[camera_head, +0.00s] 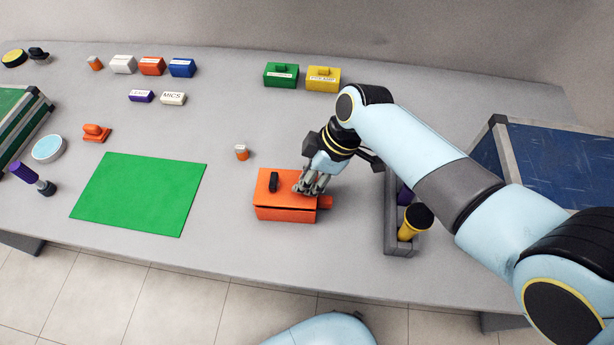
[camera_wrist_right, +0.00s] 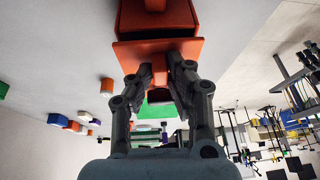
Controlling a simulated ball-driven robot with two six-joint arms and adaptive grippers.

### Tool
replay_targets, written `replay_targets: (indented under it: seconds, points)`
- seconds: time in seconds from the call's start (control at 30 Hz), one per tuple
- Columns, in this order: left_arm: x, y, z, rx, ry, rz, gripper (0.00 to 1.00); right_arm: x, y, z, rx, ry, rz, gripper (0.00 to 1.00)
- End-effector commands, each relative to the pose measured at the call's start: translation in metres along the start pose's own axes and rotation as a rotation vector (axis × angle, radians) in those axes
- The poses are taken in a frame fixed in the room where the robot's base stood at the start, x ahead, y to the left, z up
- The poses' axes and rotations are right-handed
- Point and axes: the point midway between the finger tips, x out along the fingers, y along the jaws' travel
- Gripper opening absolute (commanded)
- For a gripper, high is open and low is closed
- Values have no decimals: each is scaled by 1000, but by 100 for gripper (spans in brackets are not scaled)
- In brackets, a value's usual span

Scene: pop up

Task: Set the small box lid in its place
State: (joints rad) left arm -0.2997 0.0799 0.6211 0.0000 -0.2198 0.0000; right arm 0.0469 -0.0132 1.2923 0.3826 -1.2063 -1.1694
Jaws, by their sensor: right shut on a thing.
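A small orange box (camera_head: 285,214) stands near the table's front edge in the head view. Its orange lid (camera_head: 268,200) lies over the top, with a dark line between lid and box; I cannot tell whether it is fully seated. A small dark piece (camera_head: 273,182) is on its left part. My right gripper (camera_head: 308,188) reaches down to the lid's right part. In the right wrist view, the fingers (camera_wrist_right: 158,82) close on an orange knob below the flat orange lid (camera_wrist_right: 135,52). The orange box (camera_wrist_right: 175,18) shows behind it. My left gripper is not in view.
A grey tray (camera_head: 401,249) with a yellow-and-black item (camera_head: 414,222) stands just right of the box. A small orange-and-white bottle (camera_head: 241,152) is behind it. A green mat (camera_head: 140,193) lies left. Green (camera_head: 281,75) and yellow (camera_head: 323,79) boxes stand at the back.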

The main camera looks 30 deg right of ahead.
Motion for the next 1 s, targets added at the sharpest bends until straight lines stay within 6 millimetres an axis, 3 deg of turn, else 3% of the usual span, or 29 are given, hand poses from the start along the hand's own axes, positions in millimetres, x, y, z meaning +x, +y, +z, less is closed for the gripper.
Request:
replay_targets:
  seconds: [0.97, 1.0]
  points:
    - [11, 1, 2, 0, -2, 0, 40, 15, 1, 6, 0, 0, 0, 0]
    - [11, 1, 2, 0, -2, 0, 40, 15, 1, 6, 0, 0, 0, 17]
